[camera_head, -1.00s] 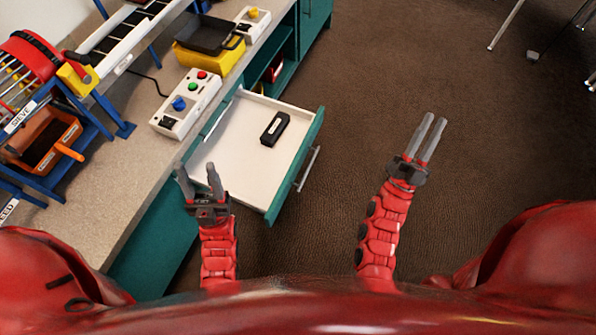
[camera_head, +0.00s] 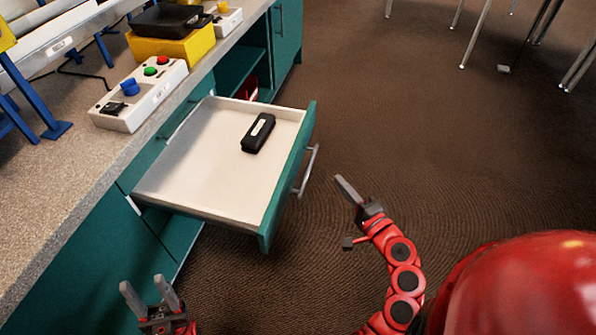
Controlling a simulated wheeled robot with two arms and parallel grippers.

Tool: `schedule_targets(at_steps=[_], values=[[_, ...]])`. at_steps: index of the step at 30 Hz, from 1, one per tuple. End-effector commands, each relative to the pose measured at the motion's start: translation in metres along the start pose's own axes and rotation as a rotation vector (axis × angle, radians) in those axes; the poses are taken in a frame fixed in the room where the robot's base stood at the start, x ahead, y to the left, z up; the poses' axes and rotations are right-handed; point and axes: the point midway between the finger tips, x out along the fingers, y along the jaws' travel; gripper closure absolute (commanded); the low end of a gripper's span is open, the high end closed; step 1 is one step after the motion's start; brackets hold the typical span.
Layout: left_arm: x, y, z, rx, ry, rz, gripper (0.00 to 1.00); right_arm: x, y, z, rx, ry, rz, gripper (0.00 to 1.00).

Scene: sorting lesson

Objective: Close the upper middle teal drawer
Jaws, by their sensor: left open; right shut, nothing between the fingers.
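The teal drawer (camera_head: 290,180) is pulled out from the bench front, with a white interior and a silver bar handle (camera_head: 306,171) on its front. A black case with a white label (camera_head: 259,132) lies inside it. My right gripper (camera_head: 345,189) is shut and empty, to the right of the drawer front and a little below the handle in the picture, apart from it. My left gripper (camera_head: 148,290) is open and empty, low at the left, in front of the teal cabinet below the bench top.
The bench top (camera_head: 60,180) carries a button box (camera_head: 140,95) and a yellow block with a black tray (camera_head: 172,45). An open shelf (camera_head: 240,70) lies beyond the drawer. Brown floor (camera_head: 430,130) is free to the right; metal legs (camera_head: 478,35) stand at the far right.

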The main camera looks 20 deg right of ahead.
Motion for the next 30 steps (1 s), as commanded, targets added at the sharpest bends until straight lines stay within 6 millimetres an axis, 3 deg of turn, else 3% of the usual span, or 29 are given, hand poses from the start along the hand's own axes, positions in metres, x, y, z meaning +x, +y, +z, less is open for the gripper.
schedule_targets(at_steps=[5, 17, 18, 30], values=[[-0.001, 0.000, 0.000, 0.001, 0.002, 0.002, 0.50, 0.019, -0.002, 0.002, -0.003, -0.010, -0.003, 1.00], [-0.011, 0.001, -0.001, 0.005, 0.013, 0.016, 0.50, 0.102, -0.001, 0.002, -0.003, -0.005, -0.002, 1.00], [-0.011, 0.001, -0.001, 0.006, 0.014, 0.017, 0.50, 0.107, 0.000, 0.008, -0.002, -0.006, -0.001, 1.00], [-0.013, 0.001, -0.001, 0.007, 0.018, 0.023, 0.50, 0.127, -0.002, 0.028, -0.002, 0.001, -0.001, 1.00]])
